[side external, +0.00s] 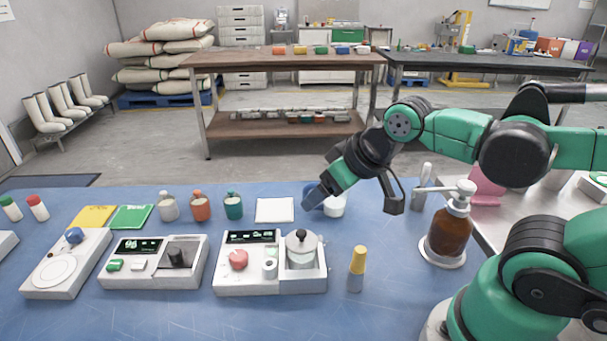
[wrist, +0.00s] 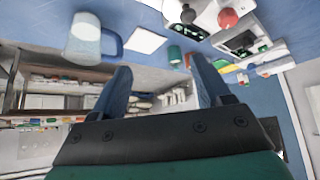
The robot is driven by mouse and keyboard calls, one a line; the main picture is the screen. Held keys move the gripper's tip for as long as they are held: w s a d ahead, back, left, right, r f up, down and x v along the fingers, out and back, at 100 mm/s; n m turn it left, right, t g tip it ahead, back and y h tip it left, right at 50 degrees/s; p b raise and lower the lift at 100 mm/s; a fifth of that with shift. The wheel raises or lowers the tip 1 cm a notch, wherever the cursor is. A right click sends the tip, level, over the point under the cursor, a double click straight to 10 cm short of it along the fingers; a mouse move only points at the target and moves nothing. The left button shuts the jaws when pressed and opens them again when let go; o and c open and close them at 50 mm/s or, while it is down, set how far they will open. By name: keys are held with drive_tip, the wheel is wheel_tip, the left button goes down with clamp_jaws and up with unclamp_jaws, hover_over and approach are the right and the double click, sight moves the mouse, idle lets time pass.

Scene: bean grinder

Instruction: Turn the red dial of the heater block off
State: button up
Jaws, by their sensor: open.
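The red dial (side external: 238,260) sits on the left part of the white heater block (side external: 255,287), below a dark display. In the upside-down wrist view the red dial (wrist: 228,18) shows near the top edge. A lidded pot (side external: 303,250) stands on the block's right part, beside a small white knob (side external: 269,268). My gripper (side external: 352,206) is open and empty, in the air to the upper right of the block, apart from the dial. Its two blue fingers (wrist: 160,66) show spread in the wrist view. The dial's exact pointer setting is too small to read.
A pale mug (side external: 335,207) stands behind my gripper's fingers. A yellow-handled tool (side external: 358,262) stands right of the block, and an amber pump bottle (side external: 449,235) further right. A white pad (side external: 275,210) lies behind the block; another device (side external: 150,272) is to its left.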

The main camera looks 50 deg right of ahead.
drive_tip(key=m+g, duration=0.6)
drive_tip(key=g, duration=0.1)
hover_over(238, 256)
drive_tip(key=f, duration=0.3)
drive_tip(key=shift+s+d+f, duration=0.1)
drive_tip(key=shift+d+f, duration=0.15)
drive_tip(key=shift+d, duration=0.1)
drive_tip(key=shift+a+f+m, duration=0.35)
drive_tip(key=shift+f+m, duration=0.05)
drive_tip(key=shift+f, duration=2.75)
